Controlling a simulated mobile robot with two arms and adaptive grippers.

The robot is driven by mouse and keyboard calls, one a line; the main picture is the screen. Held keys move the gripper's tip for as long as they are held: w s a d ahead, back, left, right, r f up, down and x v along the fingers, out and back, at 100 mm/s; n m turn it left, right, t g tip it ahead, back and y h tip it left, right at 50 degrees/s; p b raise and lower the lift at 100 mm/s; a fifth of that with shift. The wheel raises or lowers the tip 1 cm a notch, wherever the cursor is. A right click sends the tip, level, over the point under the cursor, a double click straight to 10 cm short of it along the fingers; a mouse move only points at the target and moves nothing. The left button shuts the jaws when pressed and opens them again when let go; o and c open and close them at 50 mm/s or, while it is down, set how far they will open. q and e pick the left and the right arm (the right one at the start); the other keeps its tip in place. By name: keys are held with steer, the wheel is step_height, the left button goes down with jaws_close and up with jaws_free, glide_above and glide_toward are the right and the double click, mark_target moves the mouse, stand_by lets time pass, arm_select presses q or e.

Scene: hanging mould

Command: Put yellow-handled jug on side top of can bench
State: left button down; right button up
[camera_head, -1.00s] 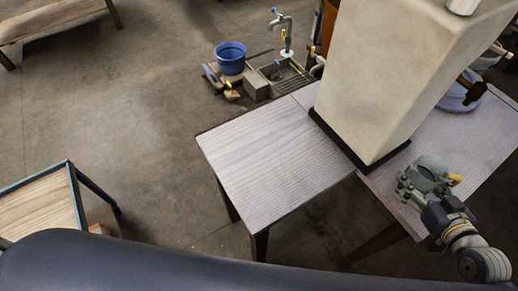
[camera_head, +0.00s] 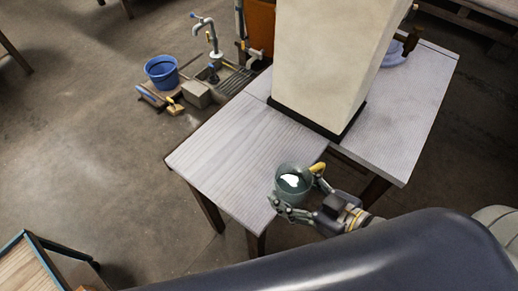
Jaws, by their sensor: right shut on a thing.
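The jug (camera_head: 291,177) is grey-green and open at the top, with a yellow handle (camera_head: 318,167) on its right side. A bright white patch shows inside it. My right gripper (camera_head: 295,196) is shut on the jug from the front right. The jug appears over the front right corner of the side top (camera_head: 228,150), a pale ribbed board left of the tall cream can (camera_head: 330,60). I cannot tell whether the jug touches the board. My left gripper is not in view.
The can stands on a black base on the bench and blocks the back. The bench's right top (camera_head: 400,120) holds a lilac basin (camera_head: 394,55) at its far end. A blue bucket (camera_head: 161,73) and a tap (camera_head: 206,32) stand behind. Most of the side top is bare.

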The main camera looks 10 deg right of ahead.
steer(key=w, duration=0.9)
steer(key=w+a+f+p, duration=0.1)
steer(key=w, duration=0.4)
steer(key=shift+w+f, duration=0.1)
steer(key=shift+f, duration=1.8)
steer(key=shift+f, duration=0.1)
steer(key=o, duration=1.5)
steer(key=shift+f, duration=0.1)
steer(key=shift+d+r, duration=0.15)
steer(key=shift+r, duration=0.05)
steer(key=v, duration=1.2)
